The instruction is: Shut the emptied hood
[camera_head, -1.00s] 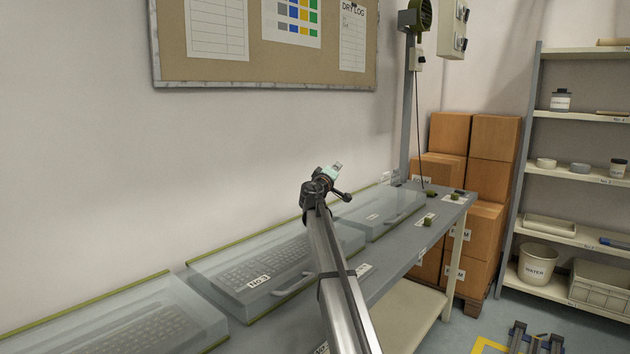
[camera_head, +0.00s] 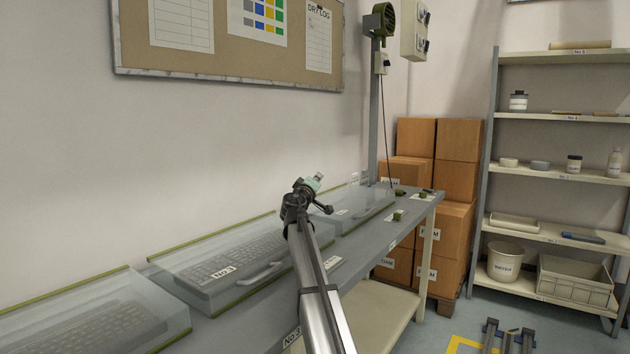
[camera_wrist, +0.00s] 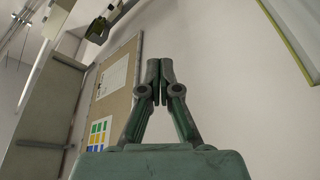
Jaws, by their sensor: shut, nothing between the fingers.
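Clear hoods with olive back edges lie along the grey bench. The far hood (camera_head: 352,214) looks lowered flat on the bench, with a front handle and no keyboard that I can make out inside. My arm and gripper hide its left part. The middle hood (camera_head: 180,262), marked No.3, is down over a keyboard. The near hood (camera_head: 150,312) is also down over a keyboard. My gripper (camera_head: 318,177) is shut and empty, raised above the bench near the wall. In the wrist view my fingers (camera_wrist: 160,64) meet, and an olive-edged panel, apparently a hood (camera_wrist: 285,35), shows at upper right.
A post with a green fan (camera_head: 383,18) stands at the bench's far end. Small green items (camera_head: 398,216) lie on the bench (camera_head: 345,255) there. Cardboard boxes (camera_head: 455,180) and a shelf rack (camera_head: 545,118) stand beyond. A pinboard (camera_head: 130,55) hangs above.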

